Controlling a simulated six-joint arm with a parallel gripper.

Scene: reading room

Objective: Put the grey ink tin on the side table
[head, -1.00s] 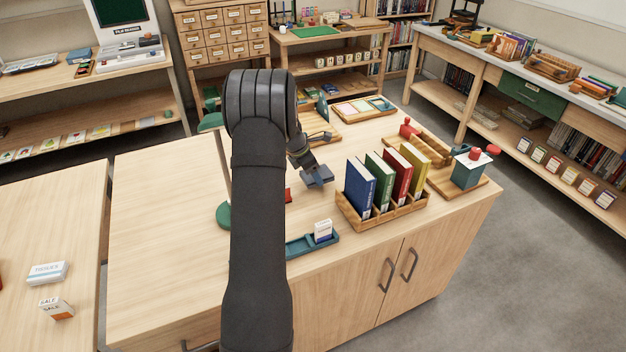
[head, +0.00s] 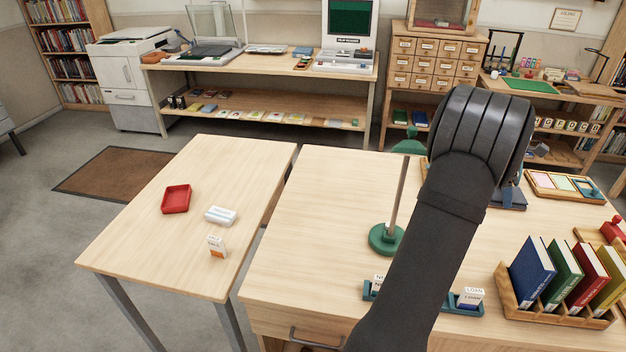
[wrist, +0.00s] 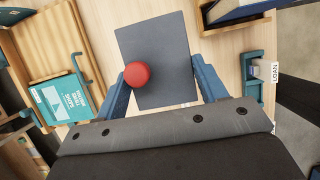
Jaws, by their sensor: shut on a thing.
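My gripper (wrist: 163,92) is shut on the grey ink tin (wrist: 160,55), a flat dark-grey rectangle between its two blue fingers in the wrist view. A red round knob (wrist: 137,74) shows over the tin's left edge; I cannot tell whether it is attached. In the head view my arm hides most of the gripper, right of the lamp-like green stand. The side table (head: 165,235) is the lower pale wooden table at left, apart from the main desk.
A green-based stand (head: 386,239) rises on the desk (head: 300,250) beside my arm. The side table's front left is bare.

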